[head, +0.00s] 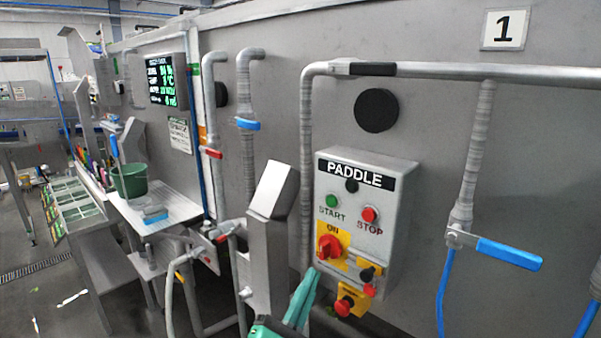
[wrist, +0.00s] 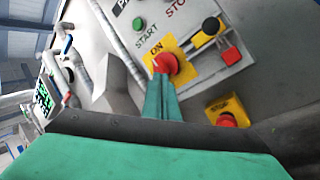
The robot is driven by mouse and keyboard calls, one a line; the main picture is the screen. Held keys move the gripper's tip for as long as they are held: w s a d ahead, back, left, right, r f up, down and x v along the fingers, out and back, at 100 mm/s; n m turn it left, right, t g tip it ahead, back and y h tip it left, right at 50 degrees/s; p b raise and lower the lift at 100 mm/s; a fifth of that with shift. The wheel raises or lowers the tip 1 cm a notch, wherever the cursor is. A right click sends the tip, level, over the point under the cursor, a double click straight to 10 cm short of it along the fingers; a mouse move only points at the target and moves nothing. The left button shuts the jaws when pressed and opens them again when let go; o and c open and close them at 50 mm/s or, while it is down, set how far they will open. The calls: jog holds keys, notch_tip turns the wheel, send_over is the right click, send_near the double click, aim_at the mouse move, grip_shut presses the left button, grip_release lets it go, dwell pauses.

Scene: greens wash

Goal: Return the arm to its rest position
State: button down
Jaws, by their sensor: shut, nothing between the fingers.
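My gripper (head: 303,290) has teal fingers and shows at the bottom of the head view, in front of the lower left part of the paddle control box (head: 391,205). In the wrist view my gripper (wrist: 163,98) is shut, with its fingers together and nothing between them. The fingertips appear just below the red rotary knob (wrist: 166,63) on its yellow ON plate. I cannot tell whether they touch it. In the head view the knob (head: 331,248) is clear of the fingers. The arm behind the gripper is mostly out of view.
A grey post with a slanted top (head: 268,240) stands left of the box. A red emergency button (head: 344,306) sits below it. Pipes and a blue-handled valve (head: 508,254) are on the right. A green bucket (head: 130,180) stands on a shelf at left.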

jog(key=s+a+f+m+g+y, duration=0.1)
jog(key=s+f+m+y, duration=0.15)
jog(key=s+f, duration=0.45)
jog(key=s+a+f+m+g+y, duration=0.1)
jog(key=s+f+m+y, duration=0.15)
jog(key=f, duration=0.75)
jog(key=s+a+f+m+g+y, duration=0.1)
jog(key=s+a+f+m+y, duration=0.1)
jog(key=s+f+y, duration=0.5)
jog(key=s+d+f+m+g+h, duration=0.1)
jog(key=s+f+m, duration=0.2)
jog(key=s+m, duration=0.4)
jog(key=s+d+f+m+g+h, duration=0.1)
jog(key=s+f+m, duration=0.3)
jog(key=s, duration=1.3)
jog(key=shift+s+f+m, duration=0.15)
jog(key=shift+s+m, duration=0.1)
jog(key=shift+m, duration=1.85)
jog(key=shift+d, duration=0.1)
